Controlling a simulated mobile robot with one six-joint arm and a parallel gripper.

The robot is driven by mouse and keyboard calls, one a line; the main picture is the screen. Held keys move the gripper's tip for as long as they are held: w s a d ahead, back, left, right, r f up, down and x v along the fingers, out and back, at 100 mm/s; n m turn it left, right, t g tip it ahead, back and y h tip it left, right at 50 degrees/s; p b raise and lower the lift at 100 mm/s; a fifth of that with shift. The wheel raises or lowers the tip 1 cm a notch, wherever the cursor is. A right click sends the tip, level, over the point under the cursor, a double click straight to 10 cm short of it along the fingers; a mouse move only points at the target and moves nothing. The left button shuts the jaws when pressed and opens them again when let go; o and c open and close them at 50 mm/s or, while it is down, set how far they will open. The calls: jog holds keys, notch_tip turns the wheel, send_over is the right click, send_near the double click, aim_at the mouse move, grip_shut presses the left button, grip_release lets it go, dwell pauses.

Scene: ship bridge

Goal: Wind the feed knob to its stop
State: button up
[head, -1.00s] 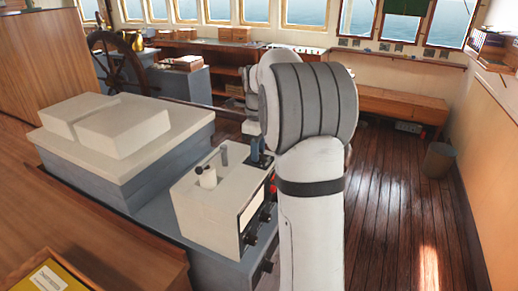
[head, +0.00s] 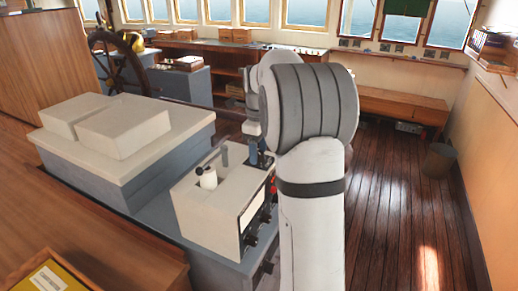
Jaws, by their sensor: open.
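A cream box-shaped unit (head: 215,205) stands on a blue-grey cabinet left of my arm. On its top are a short white cylinder with a dark top piece (head: 208,179) and an upright grey post (head: 225,156). Its right-hand face carries dark round knobs (head: 250,239) and a small red part (head: 274,186). I cannot tell for certain which of these is the feed knob. My gripper (head: 259,156) shows only in part beside my arm, near the unit's far right corner. It is open, with no held object visible. My arm hides its fingertips and any contact.
A blue-grey cabinet with a cream top (head: 125,130) stands left of the unit. A ship's wheel (head: 118,65) is behind it. A wooden bench (head: 405,105) and a bin (head: 438,160) stand at the back right. The floor right of my arm is clear.

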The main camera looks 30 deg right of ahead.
notch_tip(320, 180, up, 8)
jog(key=shift+f+b, duration=0.1)
jog(key=shift+b, duration=0.35)
jog(key=s+a+f+n, duration=0.1)
jog(key=s+a+n, duration=0.2)
jog(key=s+n, duration=0.1)
jog(key=s+a+n+t+b, duration=0.1)
jog(key=s+a+n, duration=0.2)
jog(key=s+n, duration=0.1)
jog(key=s+a+f+n, duration=0.1)
jog(key=s+a+n, duration=0.3)
jog(key=n, duration=0.1)
jog(key=shift+s+f+n+t, duration=0.35)
jog(key=shift+n+t, duration=0.05)
jog(key=s+a+f+n, duration=0.3)
jog(key=s+f+n, duration=0.2)
jog(key=s+n, duration=0.2)
jog(key=s+a+f+n+t+b, duration=0.1)
jog(key=s+a+f+n, duration=0.1)
jog(key=s+f+n, duration=0.2)
jog(key=s+n, duration=0.3)
jog(key=shift+a+f+t, duration=0.3)
jog(key=shift+a+f, duration=0.05)
jog(key=shift+a, duration=0.05)
